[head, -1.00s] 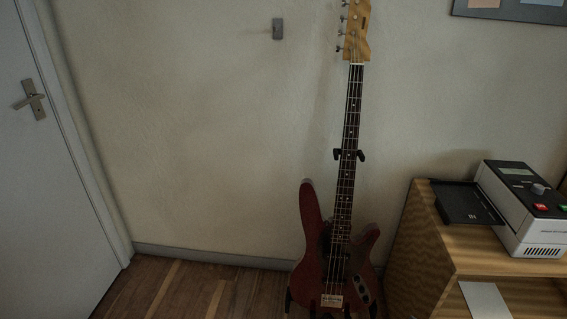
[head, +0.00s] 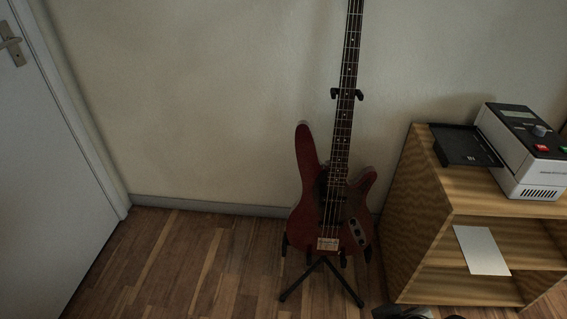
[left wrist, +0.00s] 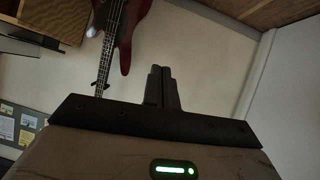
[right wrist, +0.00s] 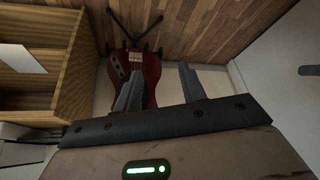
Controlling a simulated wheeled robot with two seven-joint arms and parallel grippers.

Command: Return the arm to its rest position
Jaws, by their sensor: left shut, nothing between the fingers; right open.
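My left gripper (left wrist: 159,88) shows in the left wrist view with its two fingers together and nothing between them. My right gripper (right wrist: 158,82) shows in the right wrist view with its fingers spread apart and empty; the red bass guitar lies beyond them, not touched. In the head view a small dark part, perhaps of my arm, shows at the bottom edge right of centre; neither gripper can be made out there.
A red bass guitar (head: 334,205) stands on a black stand (head: 322,278) against the wall. A wooden shelf unit (head: 408,215) at the right carries a black tray (head: 468,145) and a white device (head: 524,150). A white door (head: 45,170) is at the left. The wooden floor between is clear.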

